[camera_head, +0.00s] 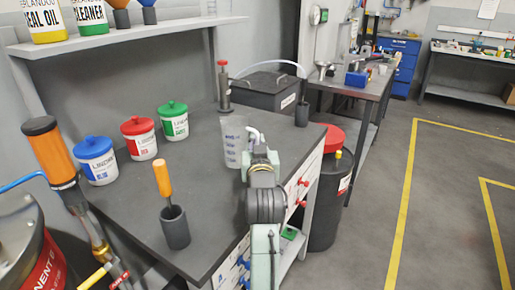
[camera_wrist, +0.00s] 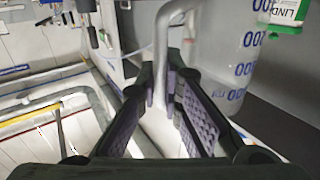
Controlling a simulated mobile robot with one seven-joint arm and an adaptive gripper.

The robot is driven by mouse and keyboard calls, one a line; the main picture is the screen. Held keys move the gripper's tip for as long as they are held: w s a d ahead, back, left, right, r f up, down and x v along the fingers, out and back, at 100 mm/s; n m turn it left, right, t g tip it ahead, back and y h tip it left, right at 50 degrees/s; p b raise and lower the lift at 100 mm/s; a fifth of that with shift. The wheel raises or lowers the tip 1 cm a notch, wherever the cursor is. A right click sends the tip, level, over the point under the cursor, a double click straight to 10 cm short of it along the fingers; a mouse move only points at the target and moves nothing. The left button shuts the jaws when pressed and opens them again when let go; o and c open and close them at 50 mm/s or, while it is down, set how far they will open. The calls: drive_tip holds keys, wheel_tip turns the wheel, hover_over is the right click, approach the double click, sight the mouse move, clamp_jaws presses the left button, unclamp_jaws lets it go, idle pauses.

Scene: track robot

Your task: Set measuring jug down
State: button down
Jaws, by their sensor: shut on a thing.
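The measuring jug (camera_head: 234,142) is clear and translucent with blue markings. It is upright over the right part of the dark bench top (camera_head: 205,195) in the head view; I cannot tell whether its base touches the surface. My gripper (camera_head: 257,152) is at the jug's right side. In the wrist view the jug (camera_wrist: 222,60) fills the upper right, with its pale handle (camera_wrist: 161,50) running down between my fingers (camera_wrist: 165,92). The fingers are shut on the handle. My arm hides part of the bench edge below the jug.
Lidded pots in blue (camera_head: 96,160), red (camera_head: 139,138) and green (camera_head: 173,121) stand left of the jug. An orange-handled tool stands in a dark cup (camera_head: 175,228) nearer. A red-topped hand tool (camera_head: 224,88) and a black bin (camera_head: 270,90) are behind.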

wheel_tip(320, 180, down, 2)
drive_tip(key=shift+f+b, duration=0.1)
drive_tip(key=shift+b, duration=0.25)
drive_tip(key=shift+w+f, duration=0.1)
drive_tip(key=shift+w, duration=0.1)
drive_tip(key=shift+s+r, duration=0.1)
drive_tip(key=shift+r, duration=0.15)
drive_tip(key=c, duration=2.2)
unclamp_jaws()
drive_tip(key=shift+f, duration=0.15)
drive_tip(key=o, duration=0.4)
drive_tip(key=shift+o, duration=0.2)
drive_tip(key=shift+r, duration=0.2)
drive_tip(key=shift+f, duration=0.1)
